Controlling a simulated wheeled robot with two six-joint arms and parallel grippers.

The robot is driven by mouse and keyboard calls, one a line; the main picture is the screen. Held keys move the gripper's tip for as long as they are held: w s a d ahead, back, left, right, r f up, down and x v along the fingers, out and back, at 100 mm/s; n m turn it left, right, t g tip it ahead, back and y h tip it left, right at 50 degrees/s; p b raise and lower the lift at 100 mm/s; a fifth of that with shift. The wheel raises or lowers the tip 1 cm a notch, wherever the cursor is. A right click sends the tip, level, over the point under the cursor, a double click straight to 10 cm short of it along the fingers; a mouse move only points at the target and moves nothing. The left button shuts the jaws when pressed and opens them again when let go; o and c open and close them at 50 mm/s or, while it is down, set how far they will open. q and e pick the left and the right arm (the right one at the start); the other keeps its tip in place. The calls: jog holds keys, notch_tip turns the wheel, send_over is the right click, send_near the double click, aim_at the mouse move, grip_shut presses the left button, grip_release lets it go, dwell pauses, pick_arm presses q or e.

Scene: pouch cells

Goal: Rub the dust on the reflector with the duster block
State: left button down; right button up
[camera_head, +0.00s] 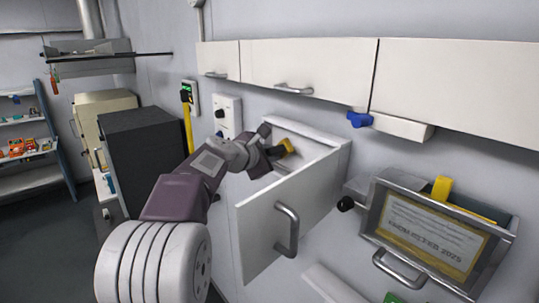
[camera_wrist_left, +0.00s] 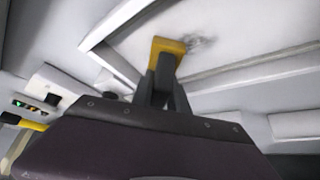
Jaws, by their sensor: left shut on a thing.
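My left gripper (camera_head: 272,153) reaches into an open white wall box and is shut on the yellow duster block (camera_head: 286,147). In the left wrist view the fingers (camera_wrist_left: 165,82) grip the block (camera_wrist_left: 167,46) from below. The block is at a pale framed panel, which looks like the reflector (camera_wrist_left: 240,25). A grey dust smudge (camera_wrist_left: 203,42) lies on the panel just right of the block. Whether the block touches the panel is hard to tell. The dust cannot be made out in the head view. My right gripper is not in view.
The box's door (camera_head: 262,245) hangs open toward me, with a grey handle (camera_head: 288,230). White wall cabinets (camera_head: 310,75) run above. A tilted metal-framed case (camera_head: 440,230) stands at the right. A dark cabinet (camera_head: 145,155) stands left of my arm.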

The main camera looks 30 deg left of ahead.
pick_arm(q)
jog(key=shift+s+d, duration=1.4)
jog(key=shift+d, duration=1.95)
jog(key=shift+w+a, duration=0.4)
jog(key=shift+a, duration=0.5)
jog(key=shift+w+a, duration=0.35)
jog(key=shift+a, duration=0.6)
jog(key=shift+w+a, duration=0.4)
jog(key=shift+a, duration=0.5)
jog(key=shift+w+a, duration=0.35)
jog(key=shift+a, duration=0.4)
jog(key=shift+s, duration=0.1)
